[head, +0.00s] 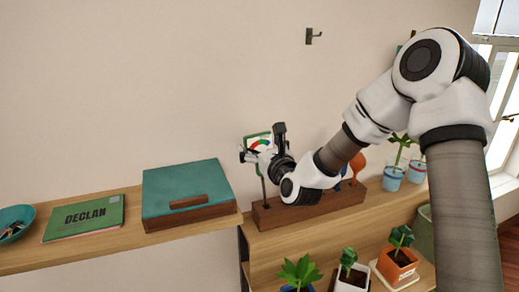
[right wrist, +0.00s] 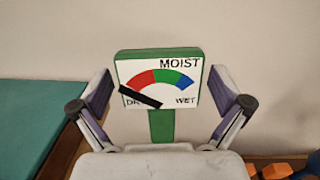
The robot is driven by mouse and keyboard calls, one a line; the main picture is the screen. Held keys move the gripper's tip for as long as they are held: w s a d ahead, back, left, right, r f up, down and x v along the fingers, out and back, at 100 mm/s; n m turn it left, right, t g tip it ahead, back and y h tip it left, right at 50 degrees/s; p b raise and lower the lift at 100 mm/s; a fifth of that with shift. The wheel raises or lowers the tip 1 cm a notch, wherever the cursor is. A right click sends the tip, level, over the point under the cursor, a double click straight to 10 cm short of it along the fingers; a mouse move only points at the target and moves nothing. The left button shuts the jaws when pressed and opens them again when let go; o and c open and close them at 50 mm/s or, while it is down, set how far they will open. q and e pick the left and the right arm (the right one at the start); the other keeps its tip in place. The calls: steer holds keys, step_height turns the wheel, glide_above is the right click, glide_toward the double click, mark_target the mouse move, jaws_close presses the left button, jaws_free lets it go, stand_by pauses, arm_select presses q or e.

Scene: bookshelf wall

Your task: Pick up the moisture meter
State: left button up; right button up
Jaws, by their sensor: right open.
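The moisture meter (head: 257,141) has a green-framed square head with a white dial marked red, green and blue. It stands upright, its stem running down to a long wooden holder (head: 310,212) on the shelf. My right gripper (head: 263,146) is open at the meter's head and partly covers it in the head view. In the right wrist view, the meter (right wrist: 180,104) stands between the two spread fingers of my right gripper (right wrist: 160,93), with a gap on each side. My left gripper is not in view.
A teal-topped wooden box (head: 185,185), a green book (head: 86,217) marked DECLAN and a teal bowl (head: 12,222) are to the left. Orange-handled tools stand in the holder's right part. Potted plants (head: 392,178) stand behind right, others (head: 398,262) in front. A wall hook (head: 312,36) is above.

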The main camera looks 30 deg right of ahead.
steer(key=shift+w, duration=0.1)
steer(key=c, duration=1.1)
steer(key=shift+o, duration=0.2)
